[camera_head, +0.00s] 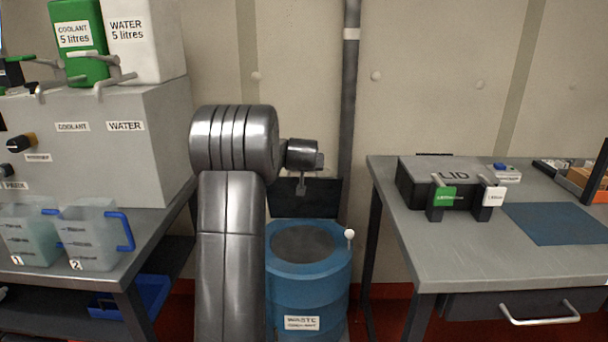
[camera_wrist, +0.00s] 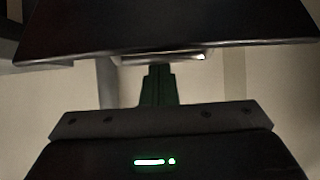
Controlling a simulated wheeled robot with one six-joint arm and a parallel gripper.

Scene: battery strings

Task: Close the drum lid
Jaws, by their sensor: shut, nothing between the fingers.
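The blue waste coolant drum (camera_head: 308,290) stands on the floor between the two benches, with its round top uncovered and a dark grey surface inside the rim. A dark flat panel, seemingly the drum lid (camera_head: 322,196), stands raised behind the drum. My gripper (camera_head: 301,190) is in front of this panel, above the drum's back rim, with its fingers shut and empty. In the wrist view the shut fingers (camera_wrist: 158,85) point toward a dark panel edge (camera_wrist: 170,35). I cannot tell whether they touch it.
A white ball knob (camera_head: 350,234) sticks up at the drum's right rim. The left bench holds a grey cabinet (camera_head: 110,160) and jugs (camera_head: 92,235). A vertical pipe (camera_head: 350,110) runs behind the drum.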

